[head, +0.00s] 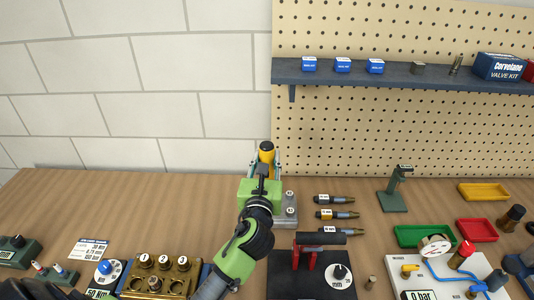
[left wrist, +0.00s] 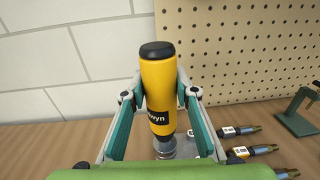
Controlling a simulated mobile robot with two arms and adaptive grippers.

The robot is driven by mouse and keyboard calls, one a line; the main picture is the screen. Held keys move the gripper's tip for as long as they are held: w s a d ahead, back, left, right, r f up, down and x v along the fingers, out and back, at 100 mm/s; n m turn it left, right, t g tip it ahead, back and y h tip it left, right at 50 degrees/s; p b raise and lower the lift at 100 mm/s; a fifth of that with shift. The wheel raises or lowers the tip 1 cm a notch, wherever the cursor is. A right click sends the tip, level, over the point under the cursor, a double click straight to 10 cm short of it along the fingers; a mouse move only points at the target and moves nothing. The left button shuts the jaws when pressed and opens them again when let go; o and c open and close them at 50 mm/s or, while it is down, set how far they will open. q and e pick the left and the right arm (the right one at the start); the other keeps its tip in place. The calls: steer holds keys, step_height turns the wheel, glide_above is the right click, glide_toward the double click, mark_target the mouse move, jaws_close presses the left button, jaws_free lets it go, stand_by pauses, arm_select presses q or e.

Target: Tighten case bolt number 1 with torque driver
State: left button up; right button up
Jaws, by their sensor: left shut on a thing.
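The torque driver (head: 266,147) is yellow with a black cap and stands upright at the back of the bench; it also shows large in the left wrist view (left wrist: 158,75). My left gripper (head: 265,162) is shut around its handle, with a green finger on each side in the left wrist view (left wrist: 160,95). The driver's lower end is over or in a grey stand (head: 290,211); I cannot tell whether it is seated. The brass case (head: 182,277) at the front left has bolts labelled 1 (head: 146,261), 2 and 3 on top. My right gripper is out of view.
Three labelled dark tools (head: 335,214) lie right of the stand. A black base with a red fixture (head: 307,262) is in front. A green stand (head: 392,190) and coloured trays (head: 478,230) are at the right. The bench's back left is clear.

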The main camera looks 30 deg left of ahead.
arm_select(q)
steer(key=shift+r, duration=0.15)
steer(key=shift+r+p, duration=0.1)
steer(key=shift+p, duration=0.3)
steer(key=shift+f+b, duration=1.7)
steer(key=shift+f, duration=1.15)
steer(key=shift+p, duration=0.55)
